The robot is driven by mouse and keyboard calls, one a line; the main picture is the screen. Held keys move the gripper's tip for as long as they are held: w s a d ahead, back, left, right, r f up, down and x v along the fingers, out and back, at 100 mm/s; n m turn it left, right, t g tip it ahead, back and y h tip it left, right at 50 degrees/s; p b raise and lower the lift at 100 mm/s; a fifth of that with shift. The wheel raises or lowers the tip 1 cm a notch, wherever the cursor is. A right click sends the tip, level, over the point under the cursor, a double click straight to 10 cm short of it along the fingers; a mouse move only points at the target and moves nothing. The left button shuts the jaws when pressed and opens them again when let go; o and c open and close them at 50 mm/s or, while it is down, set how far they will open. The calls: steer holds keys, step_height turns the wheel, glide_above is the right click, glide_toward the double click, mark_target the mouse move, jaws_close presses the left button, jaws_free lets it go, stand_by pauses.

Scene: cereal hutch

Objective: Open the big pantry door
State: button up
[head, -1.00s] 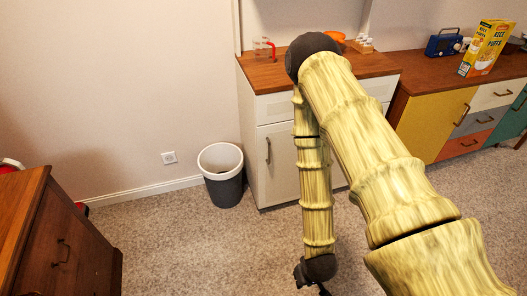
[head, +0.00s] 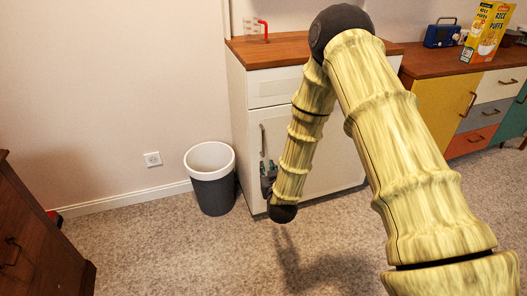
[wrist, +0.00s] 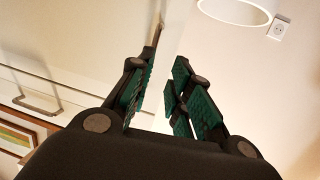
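The white hutch has a big lower door (head: 325,155), which looks shut. Its upright metal handle (head: 262,139) is near the door's left edge. In the wrist view the door (wrist: 95,35) fills the upper left, and its handle (wrist: 158,32) shows just beyond the fingertips. My gripper (head: 268,168) is in front of the door's lower left, close to the handle's lower end. In the wrist view my gripper (wrist: 163,80) has its green-padded fingers apart with nothing between them. My arm hides part of the door's upper middle.
A grey bin with a white rim (head: 210,148) stands left of the hutch, close to my gripper. A dark wooden cabinet (head: 35,235) is at lower left. A coloured sideboard (head: 440,110) stands to the right. Carpet in front is open.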

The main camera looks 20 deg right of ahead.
steer(key=w+d+r+t+b, duration=0.1)
steer(key=w+r+t+b, duration=0.15)
steer(key=w, duration=0.25)
steer(key=b, duration=0.2)
glide_above(263, 154)
steer(key=shift+w+d+r+m+h, duration=0.15)
steer(key=shift+w+r+m+h, duration=0.15)
steer(key=shift+w+r+h, duration=0.1)
steer(key=shift+s, duration=0.1)
jaws_close()
